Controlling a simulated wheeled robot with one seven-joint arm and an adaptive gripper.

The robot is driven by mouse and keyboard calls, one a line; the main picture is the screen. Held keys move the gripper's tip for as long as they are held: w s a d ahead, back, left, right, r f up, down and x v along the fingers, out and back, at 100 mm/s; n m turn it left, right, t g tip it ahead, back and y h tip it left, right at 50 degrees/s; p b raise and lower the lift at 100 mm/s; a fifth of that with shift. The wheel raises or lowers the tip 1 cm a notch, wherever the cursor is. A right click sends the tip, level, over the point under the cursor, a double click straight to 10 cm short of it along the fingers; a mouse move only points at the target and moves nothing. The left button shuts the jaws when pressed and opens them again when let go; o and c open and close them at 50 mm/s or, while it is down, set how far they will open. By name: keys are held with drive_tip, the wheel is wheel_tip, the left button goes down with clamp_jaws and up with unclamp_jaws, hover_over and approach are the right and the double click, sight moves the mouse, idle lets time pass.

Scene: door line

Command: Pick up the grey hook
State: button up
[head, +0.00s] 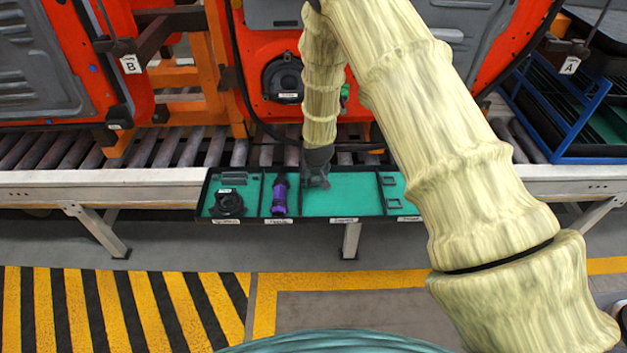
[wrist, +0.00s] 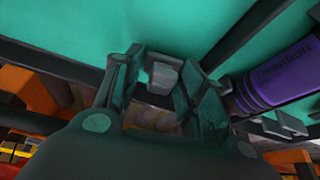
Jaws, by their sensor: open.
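My gripper (head: 317,181) is over the third compartment of the shallow tray (head: 355,206), low against its green floor. In the wrist view my gripper (wrist: 166,88) is open, with its dark fingers apart. A small grey piece (wrist: 163,75) shows between the fingers in the wrist view, near the tray's green floor. It may be the grey hook; its full shape is hidden by the fingers, and I cannot tell whether they touch it. In the head view my gripper covers that spot.
A purple tool (head: 279,196) lies in the compartment left of my gripper. The leftmost compartment holds a black part (head: 228,203); the rightmost holds small dark frames (head: 393,205). Orange-red doors and a roller conveyor (head: 180,150) stand behind. A blue rack (head: 565,120) stands right.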

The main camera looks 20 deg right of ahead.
drive_tip(key=c, duration=0.4)
drive_tip(key=shift+r, duration=0.1)
drive_tip(key=shift+r+b, duration=0.4)
drive_tip(key=shift+r, duration=0.4)
drive_tip(key=shift+r+b, duration=0.4)
drive_tip(key=shift+r, duration=0.5)
drive_tip(key=s+d+b, duration=0.1)
drive_tip(key=s+d, duration=0.1)
drive_tip(key=s, duration=0.2)
drive_tip(key=s+d+r+b, duration=0.1)
drive_tip(key=s+d, duration=0.1)
drive_tip(key=s, duration=0.3)
drive_tip(key=s+d+b, duration=0.1)
drive_tip(key=s+d, duration=0.2)
drive_tip(key=s, duration=0.2)
drive_tip(key=shift+s+r, duration=0.2)
